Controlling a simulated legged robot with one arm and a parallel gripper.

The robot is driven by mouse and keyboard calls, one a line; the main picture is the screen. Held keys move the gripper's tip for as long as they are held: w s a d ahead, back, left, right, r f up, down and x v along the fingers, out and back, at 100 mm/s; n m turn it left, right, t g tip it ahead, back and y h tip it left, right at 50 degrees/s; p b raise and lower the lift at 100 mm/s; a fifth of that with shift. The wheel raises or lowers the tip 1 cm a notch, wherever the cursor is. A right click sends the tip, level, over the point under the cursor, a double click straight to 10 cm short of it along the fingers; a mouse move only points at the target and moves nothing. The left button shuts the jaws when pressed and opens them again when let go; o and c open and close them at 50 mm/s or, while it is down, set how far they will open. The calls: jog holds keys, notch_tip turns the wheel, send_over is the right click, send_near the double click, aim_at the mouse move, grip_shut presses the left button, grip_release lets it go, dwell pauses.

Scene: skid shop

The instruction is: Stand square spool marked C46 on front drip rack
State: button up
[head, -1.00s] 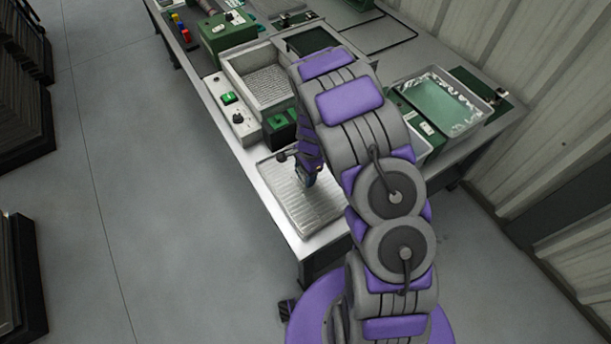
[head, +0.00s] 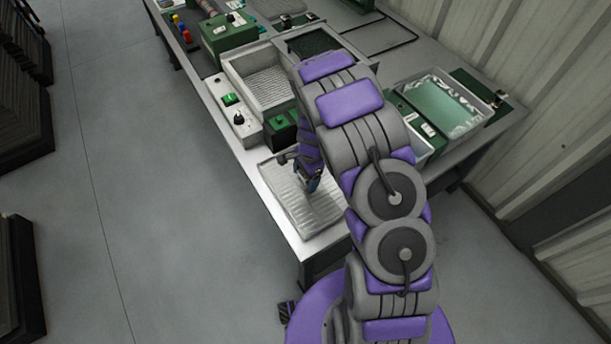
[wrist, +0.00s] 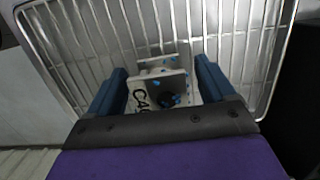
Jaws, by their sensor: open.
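The front drip rack (head: 292,208) is a pale ribbed tray at the near end of the bench in the head view. In the wrist view it is a wire grid (wrist: 75,40) with a thick rim. The square spool (wrist: 164,88) has pale square plates with blue specks and a dark hub. Black lettering on it reads "C4", with the rest unclear. It is at the rack wires, between the two blue fingers of my gripper (wrist: 160,72), which are open with gaps beside it. In the head view my gripper (head: 312,184) is low over the rack; the spool is not discernible there.
Behind the rack are a green box (head: 281,129) and a white control panel (head: 238,122). A grey basin (head: 236,78) stands further back. A tray of green liquid (head: 440,106) is on the right, beyond my arm. The floor left of the bench is clear.

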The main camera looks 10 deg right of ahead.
jog(key=r+p, duration=0.1)
jog(key=r, duration=0.2)
jog(key=d+r+p, duration=0.1)
jog(key=r, duration=0.3)
jog(key=d+r+p, duration=0.1)
jog(key=r, duration=0.3)
jog(key=shift+w, duration=0.25)
jog(key=s+r+n, duration=0.3)
jog(key=s+r, duration=0.3)
jog(key=r, duration=0.4)
jog(key=s+r+n, duration=0.5)
jog(key=s+r, duration=0.2)
jog(key=s, duration=0.7)
jog(key=s+a+r+n+g+h, duration=0.1)
jog(key=s+r+n, duration=0.5)
jog(key=s, duration=0.8)
jog(key=shift+s+r+h, duration=0.3)
jog(key=shift+s+r, duration=0.1)
jog(key=shift+r, duration=0.5)
jog(key=shift+a, duration=0.15)
